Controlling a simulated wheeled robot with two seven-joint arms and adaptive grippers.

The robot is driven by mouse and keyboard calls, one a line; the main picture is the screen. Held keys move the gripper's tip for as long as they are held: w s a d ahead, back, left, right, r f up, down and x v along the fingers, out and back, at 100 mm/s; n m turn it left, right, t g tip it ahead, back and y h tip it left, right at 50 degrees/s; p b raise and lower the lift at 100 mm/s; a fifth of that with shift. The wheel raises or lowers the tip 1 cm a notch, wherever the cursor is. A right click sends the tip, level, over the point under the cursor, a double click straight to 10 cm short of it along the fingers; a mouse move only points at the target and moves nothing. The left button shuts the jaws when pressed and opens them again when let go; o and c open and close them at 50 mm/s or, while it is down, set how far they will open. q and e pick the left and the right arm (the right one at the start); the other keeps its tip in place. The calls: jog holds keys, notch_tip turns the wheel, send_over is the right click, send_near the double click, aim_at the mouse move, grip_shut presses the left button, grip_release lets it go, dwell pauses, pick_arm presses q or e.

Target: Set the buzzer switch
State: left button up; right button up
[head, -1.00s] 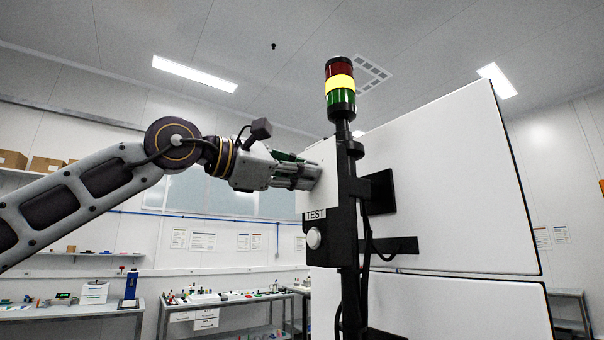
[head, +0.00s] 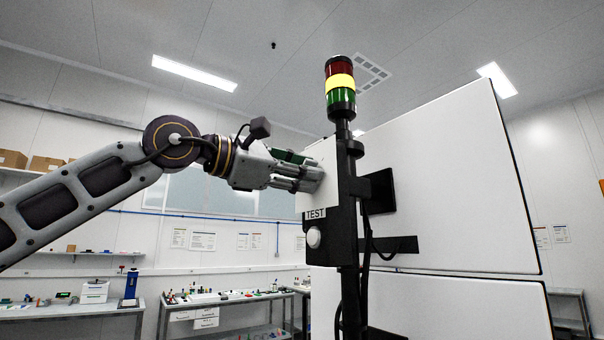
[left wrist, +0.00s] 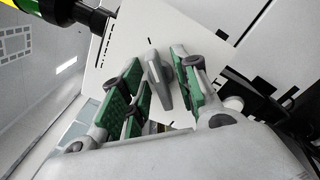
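The buzzer switch shows in the left wrist view as a grey pointed knob (left wrist: 158,80) on a white panel (left wrist: 222,80). In the head view the panel (head: 326,172) is on the post above a TEST label, and the knob is hidden there by my gripper. My left gripper (head: 312,178) is at the panel's face. In the left wrist view its green-padded fingers (left wrist: 160,88) stand on both sides of the knob. They are apart, with a gap on the left; contact on the right cannot be told. My right gripper is not in view.
A signal tower (head: 340,88) with its yellow section bright tops the post. A round white button (head: 313,238) sits below the TEST label (head: 315,213). A large white cabinet (head: 450,180) stands behind. Benches (head: 225,300) with small items are at the back.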

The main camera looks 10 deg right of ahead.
pick_arm(q)
jog(key=v, duration=1.2)
jog(key=shift+n, duration=0.3)
dwell(0.6)
